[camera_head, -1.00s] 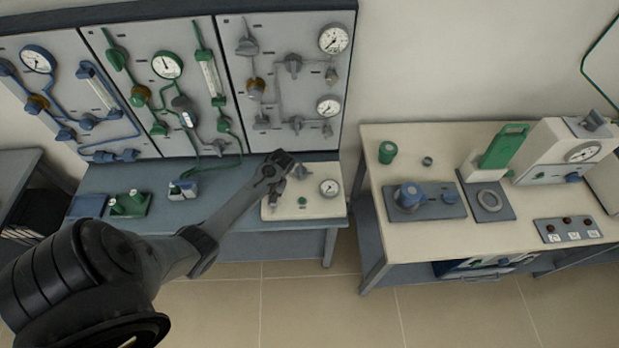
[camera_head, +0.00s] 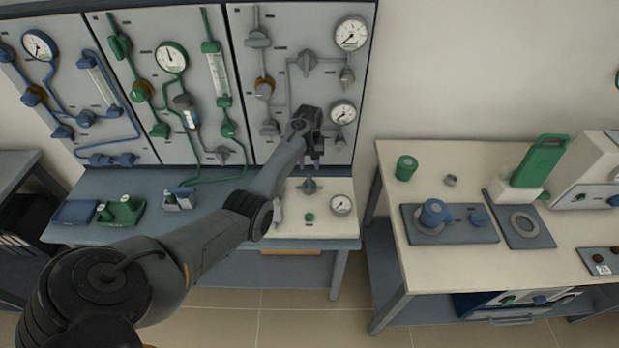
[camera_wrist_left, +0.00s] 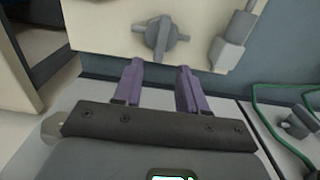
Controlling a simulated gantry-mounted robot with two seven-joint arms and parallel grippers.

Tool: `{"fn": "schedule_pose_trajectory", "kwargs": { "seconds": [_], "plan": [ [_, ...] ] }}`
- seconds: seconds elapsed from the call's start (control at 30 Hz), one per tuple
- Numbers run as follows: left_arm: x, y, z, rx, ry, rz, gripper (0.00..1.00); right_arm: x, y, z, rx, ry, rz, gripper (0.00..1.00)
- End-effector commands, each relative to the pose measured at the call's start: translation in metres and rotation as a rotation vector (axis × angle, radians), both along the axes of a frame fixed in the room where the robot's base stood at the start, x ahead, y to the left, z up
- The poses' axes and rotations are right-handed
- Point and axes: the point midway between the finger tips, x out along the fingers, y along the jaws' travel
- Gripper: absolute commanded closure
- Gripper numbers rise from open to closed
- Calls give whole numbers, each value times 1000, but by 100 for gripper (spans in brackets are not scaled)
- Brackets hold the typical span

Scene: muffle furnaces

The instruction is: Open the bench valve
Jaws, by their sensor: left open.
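The bench valve (camera_head: 309,186) is a grey knob with a cross handle on the cream box (camera_head: 290,227), which sits on the blue-grey bench below the wall panels. In the left wrist view the valve (camera_wrist_left: 160,37) shows just beyond the fingertips, centred between them. My left gripper (camera_head: 312,162) points down above the valve; its purple fingers also show in the left wrist view (camera_wrist_left: 158,72). They are spread, empty and appear apart from the valve. My right gripper is not in view.
A round gauge (camera_head: 341,204) and a green button (camera_head: 309,217) are on the box. The wall panel (camera_head: 290,130) with grey valves and gauges stands close behind the gripper. A cream table (camera_head: 450,265) with several devices is at the right, across a gap.

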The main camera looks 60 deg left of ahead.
Motion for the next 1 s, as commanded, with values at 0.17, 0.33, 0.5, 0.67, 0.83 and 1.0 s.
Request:
{"fn": "schedule_pose_trajectory", "kwargs": {
  "seconds": [0.17, 0.33, 0.5, 0.67, 0.83, 1.0],
  "plan": [
    [0, 0, -33, -1, 2, 1, 58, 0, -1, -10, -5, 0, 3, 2],
    [0, 0, -54, 1, 1, 2, 58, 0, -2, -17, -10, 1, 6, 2],
    [0, 0, -65, 1, 0, 1, 58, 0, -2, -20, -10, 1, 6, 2],
    [0, 0, -68, 1, 0, 1, 58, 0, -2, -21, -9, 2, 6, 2],
    [0, 0, -68, 1, 0, 1, 58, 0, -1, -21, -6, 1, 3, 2],
    [0, 0, -68, 1, 0, 1, 78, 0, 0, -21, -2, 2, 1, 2]
  ]
}}
